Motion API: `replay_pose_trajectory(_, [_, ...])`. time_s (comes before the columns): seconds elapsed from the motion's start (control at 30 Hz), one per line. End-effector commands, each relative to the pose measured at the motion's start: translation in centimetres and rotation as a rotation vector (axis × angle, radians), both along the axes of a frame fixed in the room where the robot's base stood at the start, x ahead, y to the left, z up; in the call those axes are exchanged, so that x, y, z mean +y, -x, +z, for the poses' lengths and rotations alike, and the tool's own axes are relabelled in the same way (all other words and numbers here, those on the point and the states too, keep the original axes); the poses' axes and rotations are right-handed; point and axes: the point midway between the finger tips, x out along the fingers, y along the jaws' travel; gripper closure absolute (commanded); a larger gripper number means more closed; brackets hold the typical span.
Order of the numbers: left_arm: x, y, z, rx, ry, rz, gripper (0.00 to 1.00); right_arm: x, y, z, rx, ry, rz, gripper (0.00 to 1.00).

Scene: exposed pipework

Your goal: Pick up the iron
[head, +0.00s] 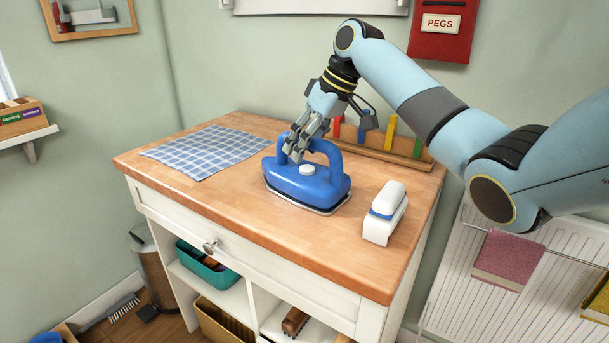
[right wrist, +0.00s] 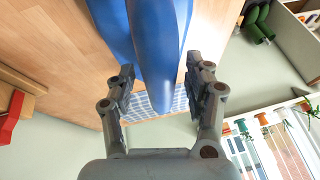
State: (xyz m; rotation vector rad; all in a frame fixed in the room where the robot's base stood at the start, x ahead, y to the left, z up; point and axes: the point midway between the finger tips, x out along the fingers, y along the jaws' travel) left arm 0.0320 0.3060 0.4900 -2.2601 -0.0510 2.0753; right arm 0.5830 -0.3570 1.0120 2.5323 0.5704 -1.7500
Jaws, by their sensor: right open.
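The blue iron (head: 307,182) stands flat on the wooden top of the cabinet, with its handle arching over the body. My right gripper (head: 297,150) is at the left part of the handle, fingers pointing down. In the right wrist view the iron's blue handle (right wrist: 157,60) lies between the two open fingers of my right gripper (right wrist: 160,80), with gaps on both sides. I cannot tell whether a finger touches the handle. My left gripper is in neither view.
A blue checked cloth (head: 207,151) lies left of the iron. A white object with a blue band (head: 384,212) stands at the right. A wooden rack (head: 380,148) with coloured upright pieces is behind the iron. The wooden top (head: 240,206) is clear in front.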

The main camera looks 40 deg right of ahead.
Motion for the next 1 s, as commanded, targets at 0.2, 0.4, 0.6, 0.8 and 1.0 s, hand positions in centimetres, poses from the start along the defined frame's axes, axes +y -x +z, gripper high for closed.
replay_pose_trajectory(0.2, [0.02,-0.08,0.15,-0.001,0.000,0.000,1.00,0.00,0.02,-0.09,0.001,0.000,0.000,0.48])
replay_pose_trajectory(0.4, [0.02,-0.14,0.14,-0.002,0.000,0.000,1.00,0.00,0.01,-0.10,0.001,0.000,0.000,0.56])
replay_pose_trajectory(0.6, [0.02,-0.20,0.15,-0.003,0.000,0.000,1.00,-0.01,0.01,-0.08,0.000,0.000,0.000,0.82])
replay_pose_trajectory(0.8, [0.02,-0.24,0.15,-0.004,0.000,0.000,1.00,-0.04,0.00,-0.08,0.000,0.001,-0.001,1.00])
replay_pose_trajectory(1.0, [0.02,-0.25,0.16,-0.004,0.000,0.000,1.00,-0.05,-0.01,-0.04,0.000,0.001,-0.002,1.00])
